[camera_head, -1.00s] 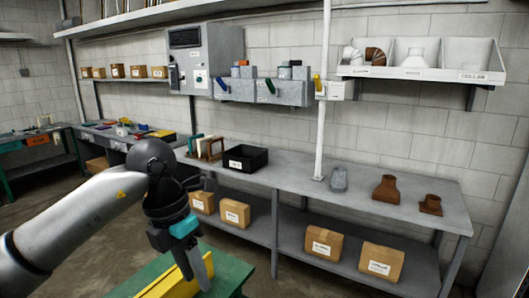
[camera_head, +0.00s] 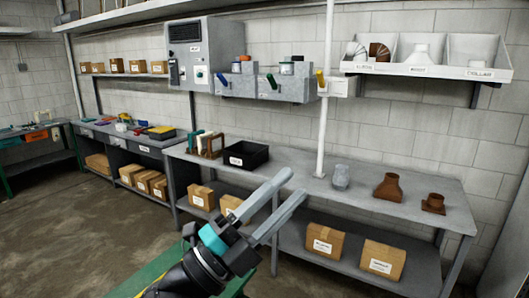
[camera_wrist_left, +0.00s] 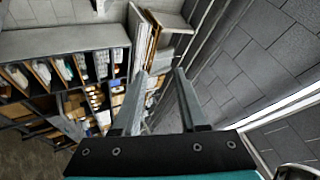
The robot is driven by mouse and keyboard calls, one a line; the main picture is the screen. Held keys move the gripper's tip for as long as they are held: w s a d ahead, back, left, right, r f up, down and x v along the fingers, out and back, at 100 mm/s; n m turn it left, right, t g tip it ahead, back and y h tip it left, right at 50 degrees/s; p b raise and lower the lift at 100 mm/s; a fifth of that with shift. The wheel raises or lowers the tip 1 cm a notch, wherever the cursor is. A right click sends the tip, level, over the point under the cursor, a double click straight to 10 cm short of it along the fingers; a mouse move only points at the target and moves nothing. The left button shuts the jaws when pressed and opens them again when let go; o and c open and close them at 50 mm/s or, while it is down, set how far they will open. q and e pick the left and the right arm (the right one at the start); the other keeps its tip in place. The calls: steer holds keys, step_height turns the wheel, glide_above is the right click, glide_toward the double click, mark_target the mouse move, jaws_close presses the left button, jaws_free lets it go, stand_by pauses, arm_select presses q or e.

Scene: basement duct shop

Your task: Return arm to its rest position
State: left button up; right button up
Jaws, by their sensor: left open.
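My left gripper (camera_head: 284,197) reaches up from the bottom middle of the head view, in front of the grey workbench (camera_head: 335,196). Its two long grey fingers are apart, with nothing between them. In the left wrist view the same fingers (camera_wrist_left: 168,82) are spread and empty, with shelving and a wall beyond. The teal band and dark wrist show below the fingers. My right gripper is in neither view.
On the workbench are a black bin (camera_head: 246,155), a grey fitting (camera_head: 341,177) and two brown fittings (camera_head: 390,187) (camera_head: 433,203). Labelled boxes (camera_head: 325,241) sit on its lower shelf. A green surface (camera_head: 150,272) is at the bottom.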

arm_select(q)
steer(key=w+a+f+n+t+y, duration=0.2)
steer(key=a+f+n+t+y, duration=0.1)
steer(key=a+f+n+y, duration=1.6)
steer(key=s+f+n+g, duration=0.3)
steer(key=s+f+g, duration=0.3)
steer(key=s+f, duration=0.4)
steer(key=s+f+n+g, duration=0.4)
steer(key=s+f+g, duration=0.35)
steer(key=s, duration=0.45)
step_height(320, 180, down, 35)
steer(key=s+b, duration=0.2)
steer(key=b, duration=1.1)
steer(key=s+f+b, duration=0.3)
steer(key=s+f, duration=0.2)
steer(key=f, duration=0.3)
steer(key=s+a+f+g+b, duration=0.1)
steer(key=s+f+b, duration=0.3)
steer(key=f, duration=0.4)
steer(key=s+a+f+g+y+b, duration=0.1)
steer(key=s+f+b, duration=0.3)
steer(key=f, duration=0.5)
steer(key=shift+s+a+m, duration=0.2)
steer(key=shift+s+m, duration=0.1)
steer(key=shift+s, duration=0.9)
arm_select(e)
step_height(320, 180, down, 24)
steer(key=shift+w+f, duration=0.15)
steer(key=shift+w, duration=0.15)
